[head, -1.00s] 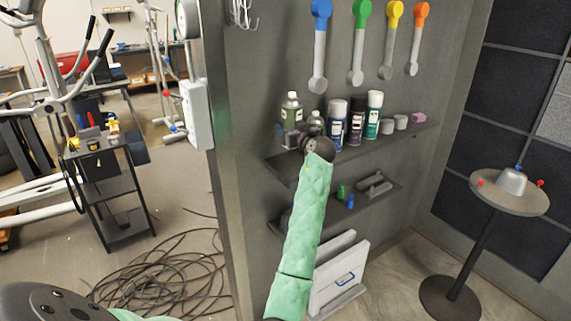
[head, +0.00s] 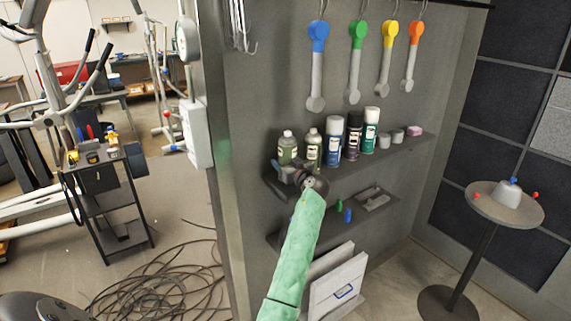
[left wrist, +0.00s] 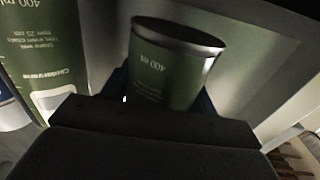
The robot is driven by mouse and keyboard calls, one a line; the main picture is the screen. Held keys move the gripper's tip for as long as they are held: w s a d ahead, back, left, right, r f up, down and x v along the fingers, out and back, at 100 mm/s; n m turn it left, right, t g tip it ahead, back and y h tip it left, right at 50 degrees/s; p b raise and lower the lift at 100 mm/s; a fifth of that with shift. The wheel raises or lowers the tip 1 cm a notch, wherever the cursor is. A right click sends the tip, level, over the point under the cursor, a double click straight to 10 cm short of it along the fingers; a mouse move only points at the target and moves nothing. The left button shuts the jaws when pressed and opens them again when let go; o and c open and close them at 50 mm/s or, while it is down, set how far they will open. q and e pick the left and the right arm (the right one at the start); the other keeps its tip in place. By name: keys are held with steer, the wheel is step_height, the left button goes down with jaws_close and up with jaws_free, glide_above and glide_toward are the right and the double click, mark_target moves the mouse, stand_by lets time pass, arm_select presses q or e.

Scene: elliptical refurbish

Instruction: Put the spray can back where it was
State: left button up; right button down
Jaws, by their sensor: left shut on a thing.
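A green spray can (head: 287,148) stands upright at the left end of the upper wall shelf (head: 375,156). My left gripper (head: 284,168), on the green-sleeved arm, is shut around its lower part. In the left wrist view the held can (left wrist: 165,70) sits between the dark fingers (left wrist: 160,105), with "400 ml" upside down. The can's base is hidden, so I cannot tell whether it touches the shelf. A second green can (head: 314,147) stands just right of it and shows large at the left of the wrist view (left wrist: 45,50). My right gripper is not in view.
Blue (head: 335,138), purple (head: 353,135) and teal (head: 370,130) cans stand further right, then small grey cups (head: 397,136). A lower shelf (head: 378,208) holds small items. Coloured tools (head: 317,65) hang above. The panel's left edge is close to my gripper.

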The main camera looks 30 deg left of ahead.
arm_select(q)
steer(key=shift+f, duration=0.65)
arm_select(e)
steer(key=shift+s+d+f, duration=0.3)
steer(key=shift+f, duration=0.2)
arm_select(q)
steer(key=shift+f, duration=0.1)
steer(key=o, duration=1.3)
steer(key=shift+o, duration=0.4)
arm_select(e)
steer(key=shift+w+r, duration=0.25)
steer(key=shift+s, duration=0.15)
